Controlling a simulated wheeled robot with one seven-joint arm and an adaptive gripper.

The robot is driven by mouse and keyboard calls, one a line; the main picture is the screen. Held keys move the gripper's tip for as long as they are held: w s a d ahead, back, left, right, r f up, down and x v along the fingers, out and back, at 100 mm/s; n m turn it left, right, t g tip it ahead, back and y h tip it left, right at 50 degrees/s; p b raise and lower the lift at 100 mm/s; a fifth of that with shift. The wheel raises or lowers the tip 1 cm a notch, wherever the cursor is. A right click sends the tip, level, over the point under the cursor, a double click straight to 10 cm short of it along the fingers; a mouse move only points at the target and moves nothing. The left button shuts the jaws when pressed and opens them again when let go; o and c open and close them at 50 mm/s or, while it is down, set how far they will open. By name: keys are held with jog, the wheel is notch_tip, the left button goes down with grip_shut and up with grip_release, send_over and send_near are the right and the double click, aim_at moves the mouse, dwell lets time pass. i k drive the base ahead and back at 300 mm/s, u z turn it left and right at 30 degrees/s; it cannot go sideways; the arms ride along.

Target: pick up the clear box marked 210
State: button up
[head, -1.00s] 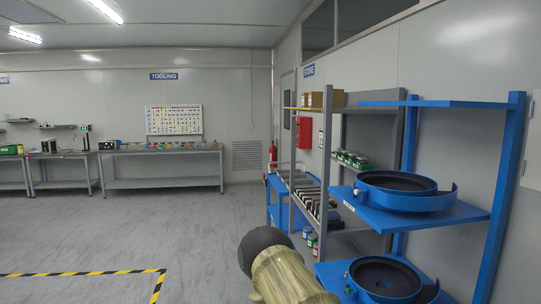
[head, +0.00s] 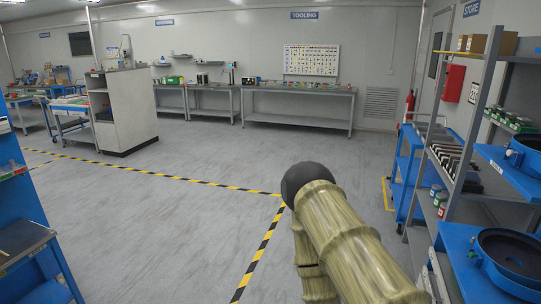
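I cannot make out a clear box marked 210 in the head view. My own arm link rises from the bottom right of the middle, with a dark rounded end. My gripper is not in the picture, so whether it holds anything is hidden.
A grey and blue shelf rack (head: 466,142) stands at the right with blue bowl feeders (head: 512,250). A blue cart (head: 404,171) is beside it. Workbenches (head: 298,91) line the back wall. A white cabinet (head: 124,112) and blue shelving (head: 30,215) are at the left. The middle floor (head: 200,215) is open.

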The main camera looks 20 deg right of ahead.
aim_at(493, 107)
jog(key=z, duration=0.15)
jog(key=i, duration=1.75)
jog(key=z, duration=0.3)
jog(key=i, duration=1.7)
jog(key=z, duration=0.15)
jog(key=i, duration=1.65)
jog(key=z, duration=0.3)
jog(key=i, duration=1.6)
jog(key=z, duration=0.55)
jog(key=i, duration=1.5)
jog(key=z, duration=1.6)
jog(key=i, duration=0.8)
jog(key=z, duration=1.5)
jog(key=i, duration=0.8)
jog(key=z, duration=0.35)
